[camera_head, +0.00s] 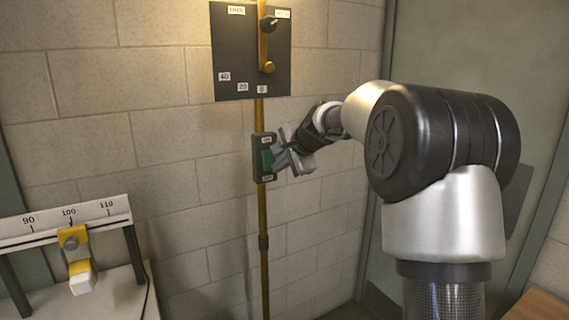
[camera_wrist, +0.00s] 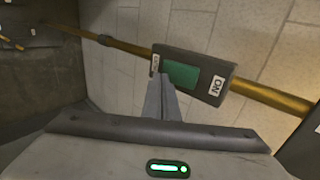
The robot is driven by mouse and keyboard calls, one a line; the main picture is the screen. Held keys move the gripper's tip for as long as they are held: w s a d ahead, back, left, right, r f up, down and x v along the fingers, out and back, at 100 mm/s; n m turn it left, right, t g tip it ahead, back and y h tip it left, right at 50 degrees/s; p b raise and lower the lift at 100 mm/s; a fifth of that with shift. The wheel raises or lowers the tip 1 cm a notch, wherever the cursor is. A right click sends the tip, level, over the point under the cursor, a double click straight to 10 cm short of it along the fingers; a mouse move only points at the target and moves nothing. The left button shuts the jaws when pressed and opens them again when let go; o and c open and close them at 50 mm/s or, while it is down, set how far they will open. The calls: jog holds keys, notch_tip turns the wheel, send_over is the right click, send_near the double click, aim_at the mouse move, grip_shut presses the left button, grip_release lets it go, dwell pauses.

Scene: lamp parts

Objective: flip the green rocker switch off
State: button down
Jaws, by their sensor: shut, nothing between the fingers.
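The green rocker switch (camera_head: 267,160) sits in a dark upright housing on a brass pole against the wall. In the wrist view the green rocker (camera_wrist: 182,75) shows in its dark plate, with an ON label (camera_wrist: 217,86) at one end and another label (camera_wrist: 155,63) at the other end, partly behind the fingertips. My gripper (camera_head: 281,159) is shut and empty, just right of the switch in the head view. In the wrist view its closed fingers (camera_wrist: 160,82) lie close over the end of the switch away from ON. I cannot tell whether they touch it.
A dark panel (camera_head: 225,50) with a brass lever and labels hangs above the switch. A white scale bar (camera_head: 40,228) with a yellow slider (camera_head: 74,240) stands on a table at lower left. The brass pole (camera_head: 263,215) runs down below the switch.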

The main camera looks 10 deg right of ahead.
dwell(0.3)
jog(key=f+t+b, duration=0.1)
jog(key=b, duration=0.7)
jog(key=f+t+y+b, duration=0.1)
jog(key=t+b, duration=0.1)
jog(key=b, duration=0.6)
jog(key=shift+w+f, duration=0.15)
jog(key=shift+w, duration=0.05)
jog(key=shift+r+p, duration=0.65)
jog(key=shift+p, duration=0.1)
jog(key=shift+r, duration=0.1)
